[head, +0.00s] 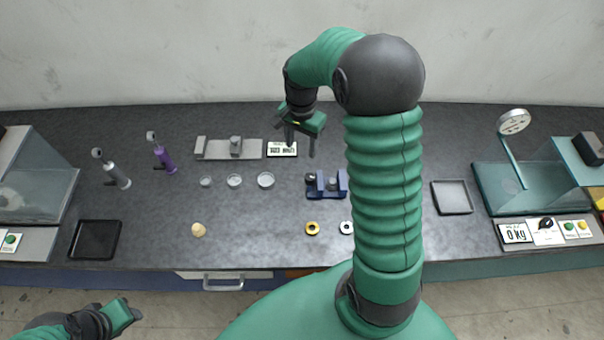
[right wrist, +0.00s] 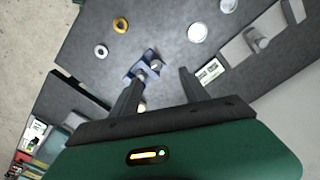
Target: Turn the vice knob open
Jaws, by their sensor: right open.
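The blue vice (head: 327,193) stands on the dark bench near the middle, with grey metal parts and a dark knob (head: 311,179) at its left end. The vice also shows in the right wrist view (right wrist: 146,65), beyond the fingers and partly hidden by one of them. My right gripper (head: 299,150) is open and empty. It hangs above the back of the bench, behind the vice and apart from it. In the right wrist view its two fingers (right wrist: 160,85) are spread wide. My left gripper (head: 130,312) is at the lower left, in front of the bench; its jaws are unclear.
A small display (head: 282,149) and a grey slide device (head: 229,149) lie at the back. Several clear dishes (head: 235,181) stand left of the vice. A yellow ring (head: 312,228) and a pale ring (head: 346,227) lie in front. A grey tray (head: 452,197) is at right.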

